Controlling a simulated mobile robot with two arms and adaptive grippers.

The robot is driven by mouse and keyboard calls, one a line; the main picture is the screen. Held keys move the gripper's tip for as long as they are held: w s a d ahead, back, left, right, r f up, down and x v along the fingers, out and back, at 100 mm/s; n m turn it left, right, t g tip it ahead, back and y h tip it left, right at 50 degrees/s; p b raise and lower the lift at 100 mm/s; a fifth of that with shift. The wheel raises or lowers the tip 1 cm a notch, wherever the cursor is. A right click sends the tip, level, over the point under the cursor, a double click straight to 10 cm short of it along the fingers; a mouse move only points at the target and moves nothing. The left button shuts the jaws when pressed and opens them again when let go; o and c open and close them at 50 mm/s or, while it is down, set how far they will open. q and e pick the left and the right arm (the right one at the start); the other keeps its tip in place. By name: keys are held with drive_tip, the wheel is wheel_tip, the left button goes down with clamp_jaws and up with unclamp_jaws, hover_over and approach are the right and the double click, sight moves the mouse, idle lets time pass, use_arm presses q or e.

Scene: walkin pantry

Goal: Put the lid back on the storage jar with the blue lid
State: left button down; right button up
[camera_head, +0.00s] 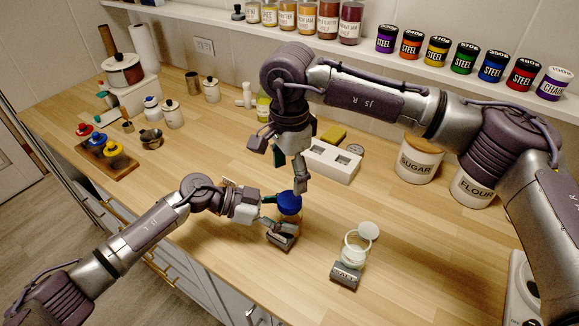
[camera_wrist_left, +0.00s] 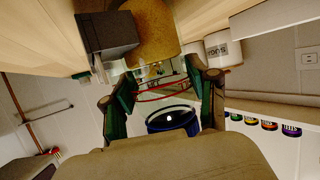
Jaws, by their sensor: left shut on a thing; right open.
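The blue lid (camera_head: 288,202) is at the top of a glass storage jar (camera_head: 291,216) with amber-brown contents on the counter. My left gripper (camera_head: 267,210) is shut on the blue lid from the left. In the left wrist view, which is upside down, the blue lid (camera_wrist_left: 173,120) lies between its fingers (camera_wrist_left: 163,98). A thin red ring (camera_wrist_left: 162,91) shows beside it. The jar's brown contents (camera_wrist_left: 155,35) show beyond. I cannot tell whether the lid touches the jar's rim. My right gripper (camera_head: 279,166) is open and empty, above and behind the jar.
A dark label block (camera_head: 283,240) stands in front of the jar. An open jar (camera_head: 355,248) with a white lid (camera_head: 368,230) and a SALT block (camera_head: 344,275) is to the right. A white block with square holes (camera_head: 332,160) lies behind.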

sight(289, 199)
drive_tip(key=n, duration=0.7)
drive_tip(key=shift+r+n, duration=0.25)
drive_tip(key=shift+n, duration=0.15)
drive_tip(key=n, duration=0.6)
drive_tip(key=shift+r+n, duration=0.15)
drive_tip(key=shift+n, duration=0.25)
drive_tip(key=shift+f, duration=4)
